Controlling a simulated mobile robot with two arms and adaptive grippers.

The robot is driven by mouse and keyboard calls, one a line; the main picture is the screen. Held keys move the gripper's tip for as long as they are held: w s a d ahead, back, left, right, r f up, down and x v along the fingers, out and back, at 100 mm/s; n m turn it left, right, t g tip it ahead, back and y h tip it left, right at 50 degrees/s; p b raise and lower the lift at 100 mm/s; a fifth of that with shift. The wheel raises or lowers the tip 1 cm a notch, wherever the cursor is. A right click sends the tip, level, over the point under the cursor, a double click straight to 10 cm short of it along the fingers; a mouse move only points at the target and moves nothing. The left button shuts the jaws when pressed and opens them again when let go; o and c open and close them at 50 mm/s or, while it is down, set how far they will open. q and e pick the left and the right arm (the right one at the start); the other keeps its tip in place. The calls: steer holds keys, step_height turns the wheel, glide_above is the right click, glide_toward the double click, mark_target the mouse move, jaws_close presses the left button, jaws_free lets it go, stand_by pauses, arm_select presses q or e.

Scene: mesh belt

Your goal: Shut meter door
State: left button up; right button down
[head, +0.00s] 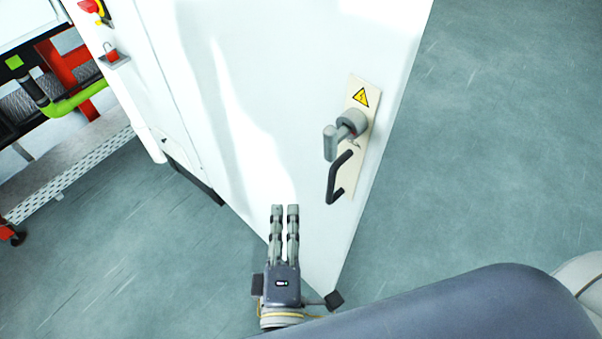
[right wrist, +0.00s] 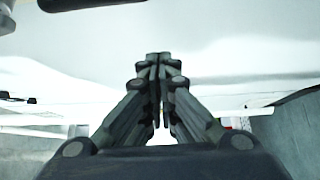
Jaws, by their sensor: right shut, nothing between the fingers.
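The meter door (head: 250,100) is a tall white panel in the head view, standing ajar with its free edge swung out over the floor. A plate with a yellow warning sign, a grey knob (head: 345,132) and a black handle (head: 338,177) sits near that edge. My right gripper (head: 285,208) is in front of the lower part of the door, its fingers together and empty. In the right wrist view the fingers (right wrist: 158,60) point at a white surface; I cannot tell whether they touch it. My left gripper is not in view.
The white cabinet (head: 130,75) continues to the left, with a red and yellow switch (head: 95,10). Further left are a perforated metal strip (head: 70,175) and machinery with a green hose (head: 75,100). The grey-green floor (head: 500,150) on the right is clear.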

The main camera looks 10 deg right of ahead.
steer(key=p, duration=0.2)
glide_toward(300, 156)
steer(key=w+a, duration=0.2)
steer(key=w+d+p, duration=0.2)
steer(key=d, duration=0.1)
steer(key=shift+d, duration=0.15)
